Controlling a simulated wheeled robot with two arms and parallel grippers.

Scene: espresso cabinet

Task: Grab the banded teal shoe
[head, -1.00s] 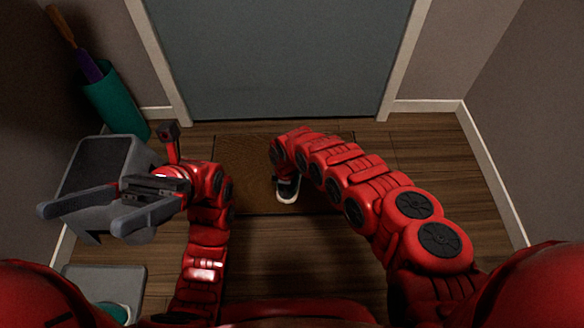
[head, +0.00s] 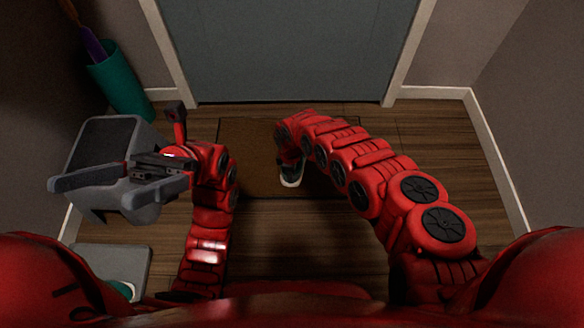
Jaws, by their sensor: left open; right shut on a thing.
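A shoe (head: 291,181) with a pale sole rim and a dark, greenish upper shows just below the bent end of my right arm, over the brown doormat. Bands on it cannot be made out. My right gripper is mostly hidden under its own arm and is shut on the shoe. My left gripper (head: 88,194) is open and empty at the left, with its two grey fingers spread. A teal thing (head: 119,289) lies on a grey tray (head: 130,262) at the lower left, partly hidden by my body, so its full shape cannot be told.
A brown doormat (head: 245,165) lies before a grey-blue door (head: 290,50). A teal umbrella stand (head: 122,85) leans at the far left. A grey box-like piece with a dark top (head: 105,145) is by my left gripper. Wooden floor (head: 440,150) is clear at the right.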

